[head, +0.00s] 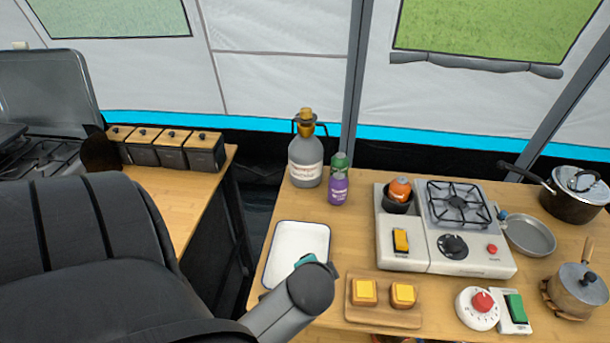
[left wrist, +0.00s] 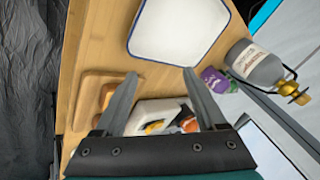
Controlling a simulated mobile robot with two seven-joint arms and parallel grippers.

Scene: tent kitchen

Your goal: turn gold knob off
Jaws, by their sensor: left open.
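Two gold-coloured parts show. A gold knob (head: 306,118) sits on top of the grey bottle (head: 306,160) at the back left of the table; it also shows at the right of the left wrist view (left wrist: 289,89). A yellow-gold switch (head: 400,241) is on the front left of the white stove (head: 455,262), beside a black dial (head: 452,246). My left gripper (left wrist: 160,73) is open with nothing between its fingers. It is over the front left of the table, apart from both gold parts; in the head view my arm mostly hides it. My right gripper is not in view.
A white tray (head: 301,226) lies beside my left gripper, and a board (head: 384,313) with two yellow-topped pieces is in front of the stove. A purple bottle (head: 338,190) stands near the grey bottle. A red-knobbed timer (head: 480,308), pan (head: 530,236) and pots are to the right.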

